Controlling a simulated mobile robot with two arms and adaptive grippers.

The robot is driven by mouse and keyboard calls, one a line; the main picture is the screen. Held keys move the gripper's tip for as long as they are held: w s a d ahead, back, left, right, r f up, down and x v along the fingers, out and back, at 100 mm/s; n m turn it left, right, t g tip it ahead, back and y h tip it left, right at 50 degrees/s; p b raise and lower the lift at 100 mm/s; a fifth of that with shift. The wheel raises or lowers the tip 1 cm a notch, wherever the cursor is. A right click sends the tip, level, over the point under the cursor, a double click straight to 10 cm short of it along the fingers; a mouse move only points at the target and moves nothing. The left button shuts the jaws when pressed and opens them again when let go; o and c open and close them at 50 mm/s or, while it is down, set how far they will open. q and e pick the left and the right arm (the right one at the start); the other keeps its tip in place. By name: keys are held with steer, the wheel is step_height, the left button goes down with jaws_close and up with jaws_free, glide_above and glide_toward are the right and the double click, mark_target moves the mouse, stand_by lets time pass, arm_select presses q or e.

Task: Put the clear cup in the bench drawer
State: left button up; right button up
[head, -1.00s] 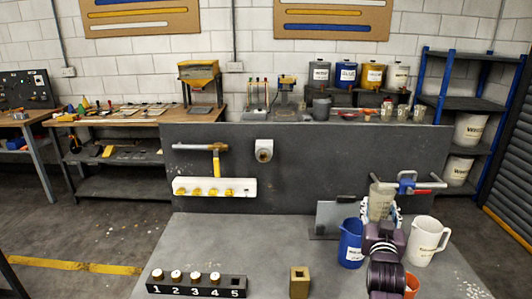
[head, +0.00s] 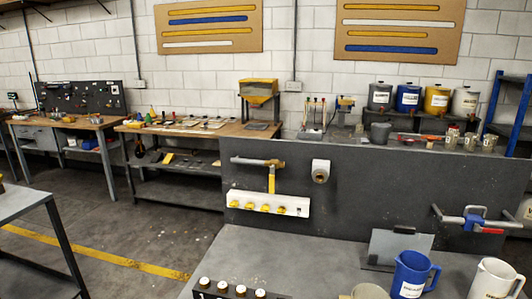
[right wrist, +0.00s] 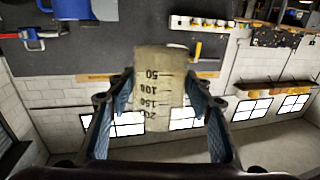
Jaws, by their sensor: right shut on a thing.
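The clear cup (right wrist: 158,88) is a see-through, slightly tinted measuring cup with black marks. In the right wrist view it sits between the two fingers of my right gripper (right wrist: 157,105), which is shut on its sides. In the head view only the cup's top (head: 369,291) shows at the bottom edge, and the gripper itself is out of frame. A grey box that looks like a drawer front (head: 33,133) is under the far-left wooden bench (head: 70,122); it looks shut, but is small. My left gripper is in neither view.
A blue jug (head: 412,274) and a white jug (head: 493,279) stand on the grey table (head: 235,255) close right of the cup. A dark upright panel (head: 375,190) backs the table. Open floor (head: 150,225) lies to the left, with another table (head: 35,215) at the left edge.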

steer(key=shift+s+a, duration=0.3)
steer(key=shift+s, duration=0.15)
steer(key=s+f, duration=0.2)
steer(key=s, duration=0.6)
steer(key=shift+f, duration=0.4)
